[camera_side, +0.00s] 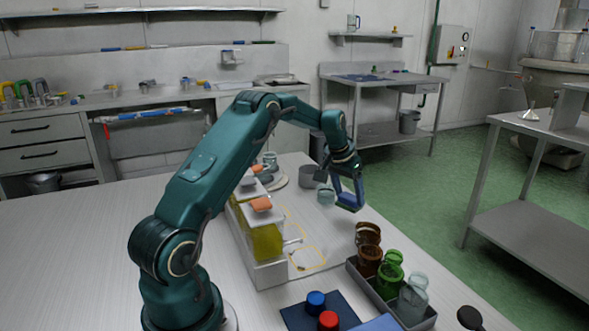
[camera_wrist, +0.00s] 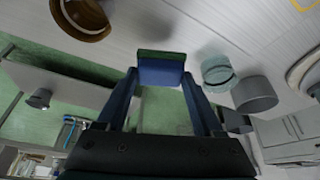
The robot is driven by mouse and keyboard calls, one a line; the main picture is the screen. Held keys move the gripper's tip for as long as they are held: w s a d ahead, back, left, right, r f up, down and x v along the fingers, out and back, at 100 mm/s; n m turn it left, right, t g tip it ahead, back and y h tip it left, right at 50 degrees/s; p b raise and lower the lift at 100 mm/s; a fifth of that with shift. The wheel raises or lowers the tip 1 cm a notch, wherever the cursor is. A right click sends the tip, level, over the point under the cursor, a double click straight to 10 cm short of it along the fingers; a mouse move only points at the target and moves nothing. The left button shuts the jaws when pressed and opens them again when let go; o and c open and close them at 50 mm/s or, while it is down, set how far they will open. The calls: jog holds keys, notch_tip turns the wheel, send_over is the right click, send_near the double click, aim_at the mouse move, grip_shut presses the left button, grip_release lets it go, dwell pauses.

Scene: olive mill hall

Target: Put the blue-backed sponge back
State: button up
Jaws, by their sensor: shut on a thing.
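My gripper (camera_wrist: 161,78) is shut on the blue-backed sponge (camera_wrist: 161,72), held crosswise between the fingertips. In the wrist view its blue face is toward the camera, with a green edge along the top. In the side view my gripper (camera_side: 348,190) hangs over the far right part of the white table, near its edge. The sponge is hard to tell from the blue fingers there. I cannot tell its exact height above the table.
A clear glass (camera_side: 325,196) and a grey cup (camera_side: 308,177) stand left of my gripper. A grey tray (camera_side: 372,291) with brown, green and clear jars is nearer the camera. A rack (camera_side: 268,273) with yellow-green oil containers stands left. Blue and red caps lie in front.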

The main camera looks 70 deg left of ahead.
aim_at(346, 199)
jog(key=shift+f, duration=1.7)
jog(key=shift+f, duration=0.2)
jog(key=o, duration=1.5)
jog(key=shift+c, duration=0.2)
jog(key=shift+r, duration=0.1)
